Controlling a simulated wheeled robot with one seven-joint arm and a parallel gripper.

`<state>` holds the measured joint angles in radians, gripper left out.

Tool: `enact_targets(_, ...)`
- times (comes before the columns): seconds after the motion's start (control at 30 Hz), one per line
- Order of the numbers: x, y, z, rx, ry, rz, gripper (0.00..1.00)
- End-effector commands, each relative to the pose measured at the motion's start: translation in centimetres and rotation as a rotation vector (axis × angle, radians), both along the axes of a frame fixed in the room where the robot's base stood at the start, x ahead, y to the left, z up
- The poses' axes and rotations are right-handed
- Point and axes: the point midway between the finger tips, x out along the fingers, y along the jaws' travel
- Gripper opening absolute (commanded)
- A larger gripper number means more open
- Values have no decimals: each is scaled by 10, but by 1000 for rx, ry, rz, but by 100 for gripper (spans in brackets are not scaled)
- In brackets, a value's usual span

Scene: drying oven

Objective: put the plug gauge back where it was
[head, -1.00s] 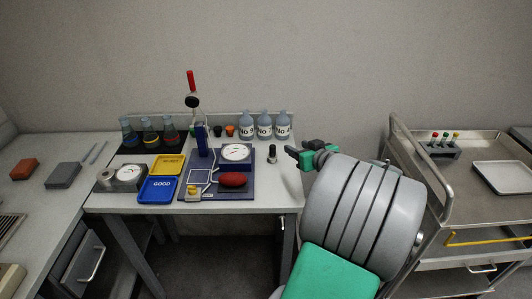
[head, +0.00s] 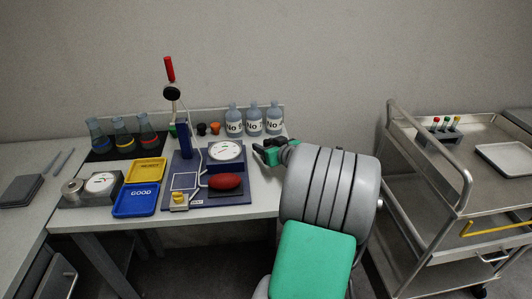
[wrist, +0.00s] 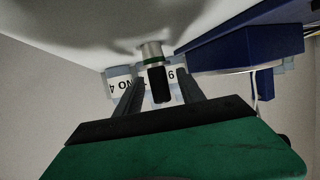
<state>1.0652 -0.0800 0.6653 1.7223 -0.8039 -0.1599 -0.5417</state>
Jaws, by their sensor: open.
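The plug gauge (wrist: 155,75) shows in the wrist view, with a black handle, a green ring and a metal end. It stands upright with its metal end at the white table top, which the wrist view shows upside down. My gripper (wrist: 158,88) is open, with one dark finger on each side of the handle; I cannot tell if either touches it. In the head view my gripper (head: 263,150) is low over the right end of the table, and the gauge cannot be told apart from the dark fingers.
On the table (head: 235,208), numbered bottles (head: 254,121) stand behind my gripper. A blue stand with a dial (head: 226,151) and a red oval object (head: 226,181) are to its left. Yellow (head: 146,161) and blue (head: 134,212) trays lie farther left. A steel cart (head: 423,190) stands at right.

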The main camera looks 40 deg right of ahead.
Motion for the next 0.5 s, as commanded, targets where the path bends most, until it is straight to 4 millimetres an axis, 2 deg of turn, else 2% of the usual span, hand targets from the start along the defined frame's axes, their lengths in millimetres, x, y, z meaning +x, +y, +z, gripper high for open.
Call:
enact_targets(0.03, 10, 0, -3, 3, 1, 3, 46)
enact_targets(0.13, 21, -3, -7, 2, 2, 2, 46)
enact_targets(0.37, 23, -5, -8, 1, 0, -1, 46)
enact_targets(0.5, 23, -5, -8, 1, 0, -1, 36)
